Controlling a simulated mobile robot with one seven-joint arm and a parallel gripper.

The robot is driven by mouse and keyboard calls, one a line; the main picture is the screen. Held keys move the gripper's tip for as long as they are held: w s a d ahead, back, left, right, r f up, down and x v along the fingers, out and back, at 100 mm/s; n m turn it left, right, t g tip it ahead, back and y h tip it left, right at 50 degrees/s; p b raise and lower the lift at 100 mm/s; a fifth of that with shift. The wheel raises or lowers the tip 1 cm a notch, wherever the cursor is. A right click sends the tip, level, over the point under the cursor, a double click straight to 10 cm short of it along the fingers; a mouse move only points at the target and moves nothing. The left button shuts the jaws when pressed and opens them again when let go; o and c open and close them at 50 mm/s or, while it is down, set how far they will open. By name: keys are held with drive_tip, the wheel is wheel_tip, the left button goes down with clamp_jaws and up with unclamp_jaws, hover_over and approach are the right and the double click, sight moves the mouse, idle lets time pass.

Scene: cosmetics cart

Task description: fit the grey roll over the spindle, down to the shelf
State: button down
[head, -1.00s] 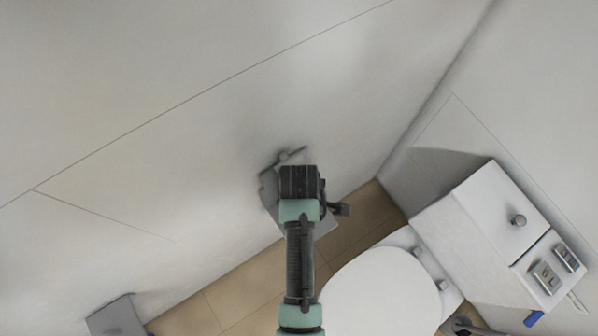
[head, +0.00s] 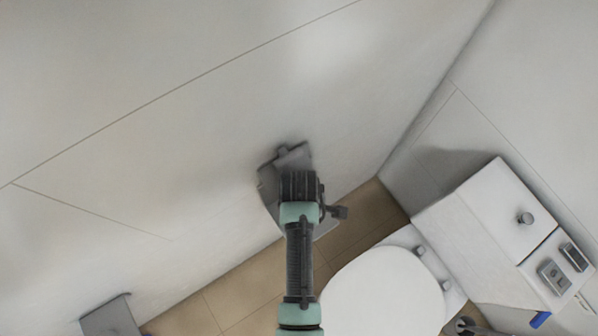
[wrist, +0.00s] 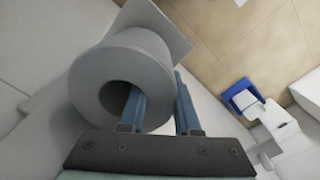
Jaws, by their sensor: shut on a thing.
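The grey roll (wrist: 150,50) fills the upper left of the wrist view, its round end and open core facing the camera. My gripper (wrist: 157,84) is shut on the roll's wall, with one blue finger inside the core and the other outside on the right. A flat grey shelf (wrist: 172,25) shows just beyond the roll; I cannot tell whether they touch. In the head view the shelf (head: 268,182) is at the wall, partly behind my gripper (head: 300,187). The roll is hidden there by my arm. The spindle cannot be made out clearly.
A white toilet (head: 375,290) and its cistern (head: 490,215) stand to the right of my arm. Another grey shelf (head: 112,318) is at the lower left. The pale wall (head: 180,130) is close behind the shelf. Tan floor tiles (head: 235,295) lie below.

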drive_tip(key=shift+f+b, duration=1.05)
drive_tip(key=shift+f, duration=0.85)
drive_tip(key=shift+f, duration=0.2)
drive_tip(key=c, duration=0.5)
unclamp_jaws()
drive_tip(key=shift+c, duration=0.2)
wheel_tip(320, 180, up, 12)
drive_tip(key=shift+f, duration=0.15)
drive_tip(key=shift+r, duration=0.65)
drive_tip(key=shift+s+f, duration=0.1)
